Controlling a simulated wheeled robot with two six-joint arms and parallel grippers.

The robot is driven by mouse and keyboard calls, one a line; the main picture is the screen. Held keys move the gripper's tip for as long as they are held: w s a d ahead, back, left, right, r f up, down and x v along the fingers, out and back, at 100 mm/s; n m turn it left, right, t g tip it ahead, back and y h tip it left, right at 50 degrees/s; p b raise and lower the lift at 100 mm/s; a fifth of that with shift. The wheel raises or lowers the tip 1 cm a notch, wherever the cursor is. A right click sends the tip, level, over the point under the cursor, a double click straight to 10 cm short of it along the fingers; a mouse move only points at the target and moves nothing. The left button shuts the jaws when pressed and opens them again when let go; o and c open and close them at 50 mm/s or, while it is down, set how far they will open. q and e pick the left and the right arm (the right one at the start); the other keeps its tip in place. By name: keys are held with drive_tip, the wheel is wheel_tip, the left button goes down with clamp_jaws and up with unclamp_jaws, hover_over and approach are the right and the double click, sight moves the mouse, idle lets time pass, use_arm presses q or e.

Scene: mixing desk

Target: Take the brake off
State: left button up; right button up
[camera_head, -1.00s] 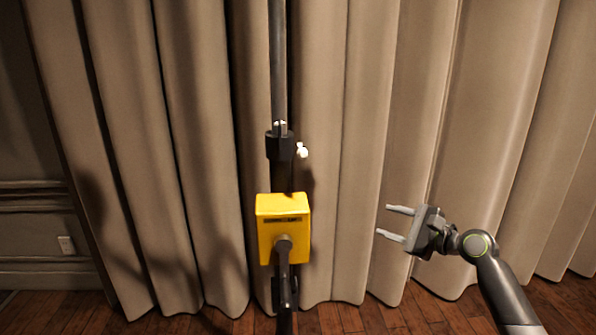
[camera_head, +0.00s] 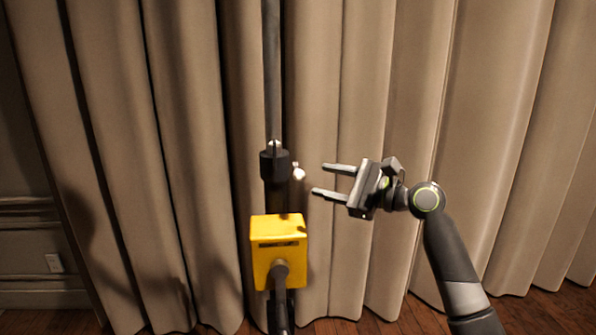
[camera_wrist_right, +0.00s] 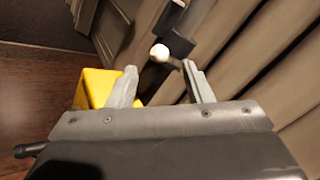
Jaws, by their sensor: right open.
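The brake looks to be the small white knob (camera_head: 298,173) on the right side of a black collar (camera_head: 275,165) around a dark upright pole (camera_head: 271,75). My right gripper (camera_head: 318,179) is open and empty just right of the knob, its two fingers pointing left at about the knob's height. In the right wrist view the white knob (camera_wrist_right: 159,52) shows ahead of and between the two open fingertips (camera_wrist_right: 160,70), with no clear contact. The black collar (camera_wrist_right: 192,33) is behind it. My left gripper is not in view.
A yellow box (camera_head: 278,245) with a dark handle (camera_head: 280,285) is on the pole below the collar. A beige curtain (camera_head: 390,90) hangs close behind. The wooden floor (camera_head: 340,326) shows at the bottom. The space right of the pole is clear apart from my arm.

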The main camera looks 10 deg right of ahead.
sight(298, 173)
drive_tip(key=p+x, duration=0.1)
drive_tip(key=x, duration=0.6)
drive_tip(key=shift+w+a, duration=0.25)
drive_tip(key=shift+a, duration=0.1)
drive_tip(key=shift+f, duration=0.1)
clamp_jaws()
